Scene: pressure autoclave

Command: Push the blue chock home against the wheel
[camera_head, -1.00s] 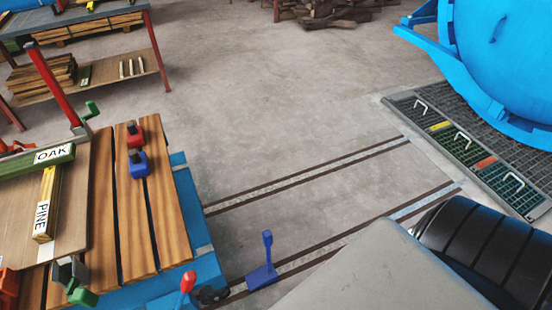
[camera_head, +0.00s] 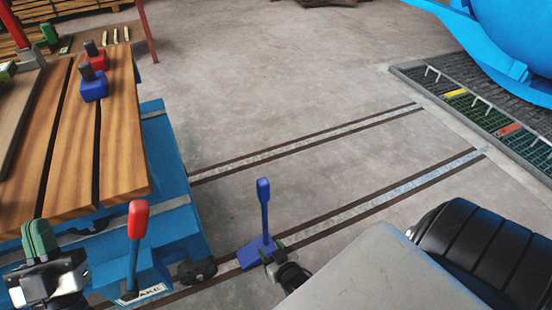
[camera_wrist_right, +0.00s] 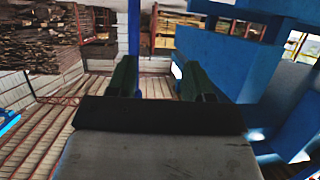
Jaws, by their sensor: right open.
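The blue chock (camera_head: 257,253) with its upright blue handle (camera_head: 264,205) sits on the floor rail to the right of the cart's dark wheel (camera_head: 197,271). A short gap shows between chock and wheel. My right gripper (camera_head: 275,253) is low, at the chock's right side; whether it touches cannot be told. In the right wrist view its two green fingers (camera_wrist_right: 160,80) stand apart, with a blue upright post (camera_wrist_right: 134,40), seemingly the handle, beyond the left finger. My left gripper (camera_head: 40,240), with green fingertips, is at lower left near the cart; its opening is unclear.
The blue cart (camera_head: 175,170) carries wooden slats (camera_head: 120,150) with a red and a blue clamp-like block (camera_head: 93,85). A red-handled brake lever (camera_head: 137,220) stands at its corner. Rails run right towards a grated pit (camera_head: 475,110). The floor between is clear.

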